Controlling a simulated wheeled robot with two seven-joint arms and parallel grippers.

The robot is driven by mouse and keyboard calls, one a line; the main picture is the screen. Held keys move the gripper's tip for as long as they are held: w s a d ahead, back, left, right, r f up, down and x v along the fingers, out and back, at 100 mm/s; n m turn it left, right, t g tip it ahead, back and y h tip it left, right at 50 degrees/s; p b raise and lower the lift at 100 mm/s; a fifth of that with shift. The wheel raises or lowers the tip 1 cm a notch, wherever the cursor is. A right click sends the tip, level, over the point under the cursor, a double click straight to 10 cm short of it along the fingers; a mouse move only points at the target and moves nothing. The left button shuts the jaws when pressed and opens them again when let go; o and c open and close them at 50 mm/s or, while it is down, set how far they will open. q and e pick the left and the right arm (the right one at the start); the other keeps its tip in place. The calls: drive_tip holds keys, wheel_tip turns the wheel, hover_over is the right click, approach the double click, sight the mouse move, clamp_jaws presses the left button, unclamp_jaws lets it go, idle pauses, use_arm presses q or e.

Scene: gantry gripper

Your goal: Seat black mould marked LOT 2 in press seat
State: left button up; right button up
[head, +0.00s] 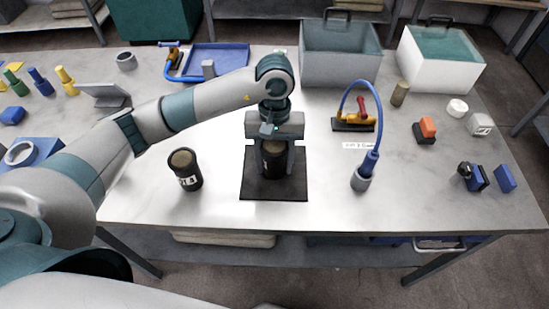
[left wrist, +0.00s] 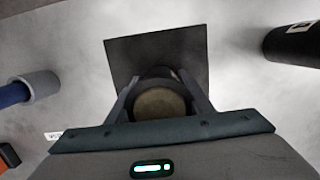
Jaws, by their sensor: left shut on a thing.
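My left gripper (head: 275,167) points down over a black square mat (head: 257,190), its fingers shut around a dark cylindrical mould (head: 273,152). In the left wrist view the held mould (left wrist: 160,103) shows a tan round top between both fingers, with the mat (left wrist: 128,58) below. Its marking is hidden, and I cannot tell whether its base touches the mat. A second black mould (head: 187,172) with a tan top and a white label stands upright to the left; its label is too small to read surely. I cannot tell which thing is the press seat. My right gripper is not in view.
A blue block with a grey ring (head: 20,153) lies at the left edge. A blue tray (head: 228,56) and two open bins (head: 340,68) (head: 440,80) stand at the back. A grey-and-blue piece with a looping blue cable (head: 361,180) stands right of the mat.

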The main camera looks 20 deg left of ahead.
use_arm(q)
drive_tip(key=shift+f+b, duration=0.15)
drive_tip(key=shift+b, duration=0.15)
drive_tip(key=o, duration=1)
drive_tip(key=shift+o, duration=0.2)
